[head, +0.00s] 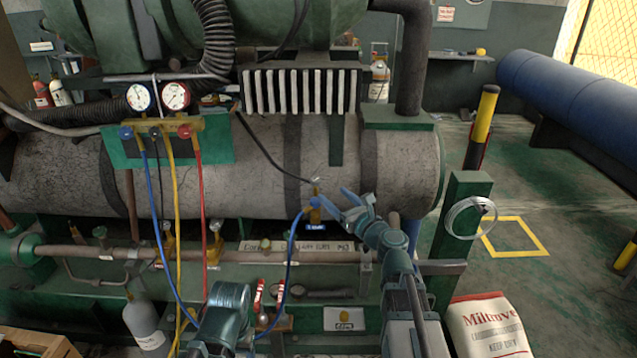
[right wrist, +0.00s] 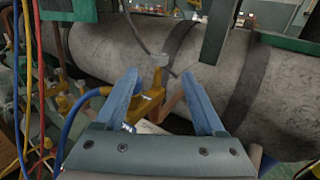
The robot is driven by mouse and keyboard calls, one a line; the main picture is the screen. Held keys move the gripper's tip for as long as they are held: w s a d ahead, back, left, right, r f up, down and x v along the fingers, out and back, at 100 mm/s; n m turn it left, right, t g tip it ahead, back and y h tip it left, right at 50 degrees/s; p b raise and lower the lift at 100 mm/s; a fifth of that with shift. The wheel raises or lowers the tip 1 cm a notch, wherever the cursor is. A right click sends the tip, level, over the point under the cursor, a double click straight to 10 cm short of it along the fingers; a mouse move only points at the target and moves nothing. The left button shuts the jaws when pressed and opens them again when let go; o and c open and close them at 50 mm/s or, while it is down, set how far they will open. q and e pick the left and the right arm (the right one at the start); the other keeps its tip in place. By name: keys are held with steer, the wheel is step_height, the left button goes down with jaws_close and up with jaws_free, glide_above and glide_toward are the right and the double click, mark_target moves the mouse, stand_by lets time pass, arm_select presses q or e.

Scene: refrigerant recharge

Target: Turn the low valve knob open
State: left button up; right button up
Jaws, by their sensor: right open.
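A brass service valve (head: 315,213) with a blue hose (head: 292,250) on it stands in front of the big grey tank, above a small blue tag. A small pale grey knob (head: 316,183) sits on its top. In the right wrist view the valve (right wrist: 151,103) and its grey knob (right wrist: 160,61) appear between and just beyond my fingertips. My right gripper (head: 331,192) is open and empty, close to the valve's right side; it also shows in the right wrist view (right wrist: 159,75). Contact cannot be made out. My left gripper's fingers are not seen.
The gauge manifold (head: 216,148) with two dials, a blue knob (head: 126,132) and a red knob (head: 184,131) hangs at the left, with blue, yellow and red hoses below. A horizontal pipe (head: 210,252) runs below the valve. A green post (head: 466,205) stands at the right.

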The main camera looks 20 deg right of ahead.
mark_target(319, 182)
steer(key=x, duration=0.9)
steer(key=shift+w+a, duration=0.1)
steer(key=shift+w, duration=0.05)
jaws_close()
